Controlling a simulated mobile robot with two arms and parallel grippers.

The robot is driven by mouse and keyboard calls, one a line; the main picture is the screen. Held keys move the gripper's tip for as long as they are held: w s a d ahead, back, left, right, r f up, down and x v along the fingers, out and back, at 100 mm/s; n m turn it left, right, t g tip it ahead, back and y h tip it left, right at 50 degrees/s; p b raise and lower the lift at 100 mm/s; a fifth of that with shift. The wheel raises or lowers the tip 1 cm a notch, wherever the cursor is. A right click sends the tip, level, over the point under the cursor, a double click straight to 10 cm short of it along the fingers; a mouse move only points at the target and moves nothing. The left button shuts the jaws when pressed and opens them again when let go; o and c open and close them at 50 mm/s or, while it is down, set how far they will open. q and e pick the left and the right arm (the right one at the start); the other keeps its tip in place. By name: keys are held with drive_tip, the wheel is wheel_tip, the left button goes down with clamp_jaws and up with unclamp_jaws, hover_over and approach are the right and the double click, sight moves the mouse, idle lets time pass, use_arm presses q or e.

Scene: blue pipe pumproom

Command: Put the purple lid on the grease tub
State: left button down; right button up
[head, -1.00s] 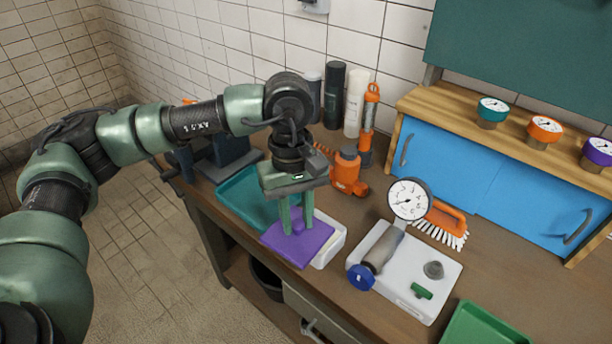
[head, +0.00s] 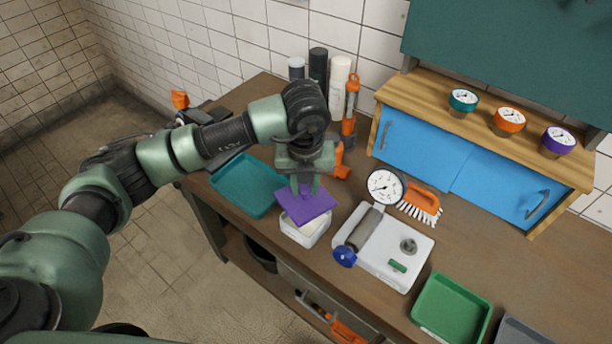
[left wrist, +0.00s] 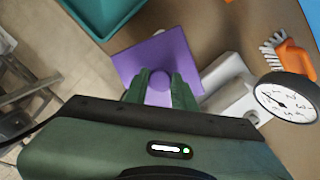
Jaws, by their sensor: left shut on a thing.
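The purple lid (head: 306,206) is a flat square plate with a round knob. My left gripper (head: 306,186) is shut on the lid's knob, and the fingers also show around it in the left wrist view (left wrist: 160,90). The grease tub (head: 306,236) is a white square container with pale contents, just below and partly covered by the lid. The lid looks turned relative to the tub and sits above it; whether they touch I cannot tell. In the left wrist view the lid (left wrist: 155,58) hides most of the tub. My right gripper is not in view.
A teal tray (head: 248,186) lies left of the tub. A white board (head: 388,258) with a pressure gauge (head: 385,187) and pipe stands close to its right. An orange brush (head: 423,203) and a green tray (head: 452,308) are farther right. An orange bottle (head: 342,166) stands behind.

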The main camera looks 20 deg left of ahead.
sight(306, 201)
use_arm(q)
drive_tip(key=n, duration=0.2)
drive_tip(key=shift+w+n, duration=0.1)
drive_tip(key=shift+n, duration=0.3)
drive_tip(key=shift+f+n, duration=0.15)
drive_tip(key=shift+n, duration=0.25)
drive_tip(key=shift+f, duration=0.7)
drive_tip(key=shift+f+b, duration=1.15)
drive_tip(key=shift+f, duration=0.45)
drive_tip(key=shift+f+b, duration=0.45)
drive_tip(key=shift+b, duration=0.4)
drive_tip(key=shift+f+b, duration=0.5)
drive_tip(key=shift+b, duration=0.05)
